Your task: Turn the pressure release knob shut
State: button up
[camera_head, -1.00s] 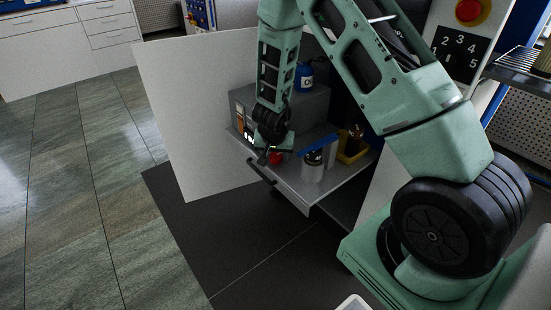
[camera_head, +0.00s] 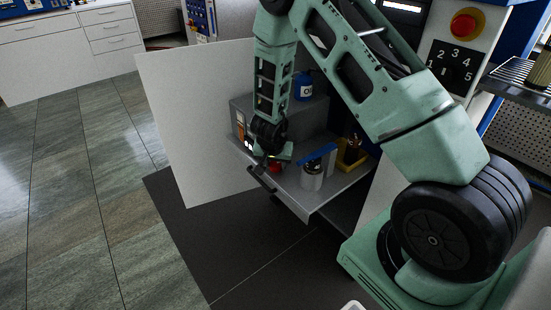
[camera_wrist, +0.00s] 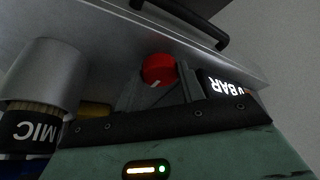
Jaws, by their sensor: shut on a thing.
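The arm hides some of the knob's surroundings there.
A silver can (camera_head: 312,176) stands close to the right, with a blue strip (camera_head: 318,156) by its top. A yellow bin (camera_head: 351,155) and a blue bottle (camera_head: 303,85) are behind. A dark bar handle (camera_head: 261,178) runs along the shelf front. Open floor lies left.

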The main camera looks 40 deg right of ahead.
jog(key=m+p, duration=0.1)
jog(key=p, duration=0.3)
jog(key=r+m+g+p, duration=0.1)
jog(key=m+p, duration=0.1)
jog(key=p, duration=0.3)
jog(key=shift+a+h, duration=0.1)
jog(key=shift+h, duration=0.3)
jog(key=m+p, duration=0.1)
jog(key=p, duration=0.2)
jog(key=m+g+p, duration=0.1)
jog(key=p, duration=0.2)
jog(key=shift+w+f+m, duration=0.15)
jog(key=shift+f+m, duration=0.05)
jog(key=shift+m, duration=0.1)
jog(key=shift+w+f+m+g+p, duration=0.15)
jog(key=shift+m+p, duration=0.1)
jog(key=shift+m, duration=0.3)
jog(key=shift+s+f+m+g+p, duration=0.1)
jog(key=shift+f+m+g+p, duration=0.1)
jog(key=shift+m, duration=0.35)
jog(key=shift+w+m+g, duration=0.1)
jog(key=shift+m+g, duration=0.25)
jog(key=shift+m, duration=0.55)
jog(key=o, duration=1)
jog(key=shift+r, duration=0.1)
